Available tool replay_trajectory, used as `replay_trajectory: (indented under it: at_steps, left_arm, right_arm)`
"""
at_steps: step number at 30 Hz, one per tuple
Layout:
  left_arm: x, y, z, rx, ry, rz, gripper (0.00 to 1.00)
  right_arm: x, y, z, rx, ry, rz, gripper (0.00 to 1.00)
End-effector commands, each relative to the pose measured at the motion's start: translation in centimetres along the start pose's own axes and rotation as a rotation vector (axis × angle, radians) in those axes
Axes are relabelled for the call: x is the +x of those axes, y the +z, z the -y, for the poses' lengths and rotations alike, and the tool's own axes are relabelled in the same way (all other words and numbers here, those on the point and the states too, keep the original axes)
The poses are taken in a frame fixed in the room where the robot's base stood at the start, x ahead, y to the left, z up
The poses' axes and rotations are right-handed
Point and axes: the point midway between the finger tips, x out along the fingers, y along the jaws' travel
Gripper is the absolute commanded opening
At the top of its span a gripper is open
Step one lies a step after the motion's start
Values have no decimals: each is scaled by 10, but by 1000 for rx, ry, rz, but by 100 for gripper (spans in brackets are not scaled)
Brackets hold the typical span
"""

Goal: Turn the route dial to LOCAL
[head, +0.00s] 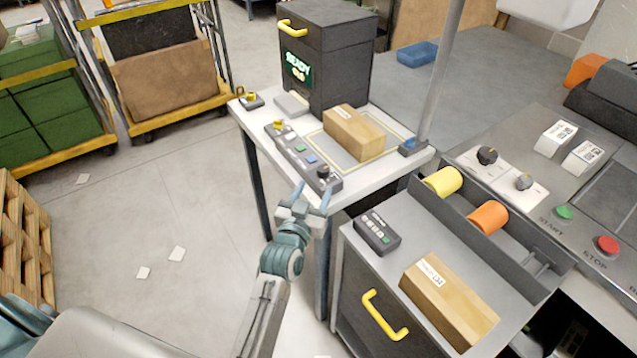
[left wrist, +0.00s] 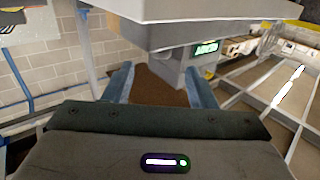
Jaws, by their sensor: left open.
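Several knobs could be the route dial, and I cannot read a ROUTE or LOCAL label on any. A dark knob (head: 323,173) stands at the near end of a grey control strip (head: 300,155) on the white table. Two more dials, one black (head: 487,156) and one grey (head: 523,181), sit on white plates on the right console. My left gripper (head: 312,193) is open and empty by the table's near edge, just below the dark knob in the picture. In the left wrist view its fingers (left wrist: 160,80) are spread with nothing between them. My right gripper does not show.
The white table (head: 385,165) bears a carton (head: 354,131) and a dark cabinet (head: 328,60) with a green READY screen. A grey cabinet with a yellow handle (head: 385,315) stands at the near right, carrying another carton (head: 449,300). Open floor (head: 150,220) lies left.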

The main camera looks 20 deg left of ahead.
Motion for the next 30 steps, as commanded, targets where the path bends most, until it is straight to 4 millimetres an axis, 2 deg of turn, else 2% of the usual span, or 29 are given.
replay_trajectory:
  at_steps: [3,9,14,26,28,30]
  left_arm:
    - [-23,3,0,-3,-1,1,51]
    - [-45,2,0,-1,0,1,51]
    - [-50,0,0,0,0,-1,51]
    - [-49,0,0,0,0,0,51]
    - [-49,3,0,0,1,5,51]
    - [-48,16,-2,1,6,28,51]
  right_arm:
    - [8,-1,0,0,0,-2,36]
    - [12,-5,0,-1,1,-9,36]
    - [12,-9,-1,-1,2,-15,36]
    - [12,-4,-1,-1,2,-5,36]
    - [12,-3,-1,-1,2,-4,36]
    - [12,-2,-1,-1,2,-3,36]
